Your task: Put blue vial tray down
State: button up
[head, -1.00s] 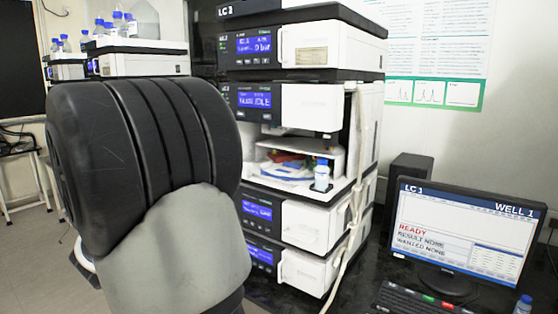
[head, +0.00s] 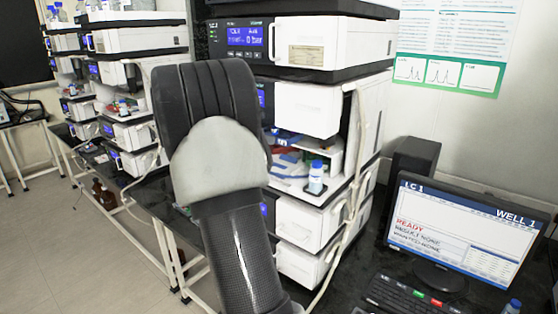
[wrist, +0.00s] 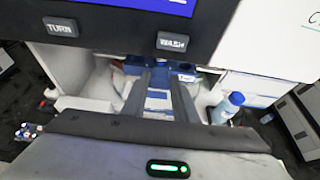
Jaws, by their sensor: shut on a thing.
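The blue vial tray (wrist: 132,68) is at the far end of my fingers in the wrist view. Dark round openings show along its right part. My gripper (wrist: 163,72) is shut on it, inside the open bay of the LC 1 stack. Whether the tray touches the bay floor cannot be told. In the head view my arm hides the gripper; a blue piece (head: 287,138) shows in the bay beside the arm, with red below it, and I cannot tell whether it is this tray.
A blue-capped bottle (head: 316,178) stands at the bay's right front; the wrist view shows it right of my fingers (wrist: 228,105). The panel with TURN and WASH buttons (wrist: 172,42) overhangs the bay. A monitor (head: 462,232) and keyboard (head: 415,298) are to the right.

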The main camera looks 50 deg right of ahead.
notch_tip(320, 180, down, 10)
jog(key=shift+r, duration=0.2)
jog(key=shift+f, duration=0.1)
jog(key=shift+f, duration=0.15)
jog(key=o, duration=1.1)
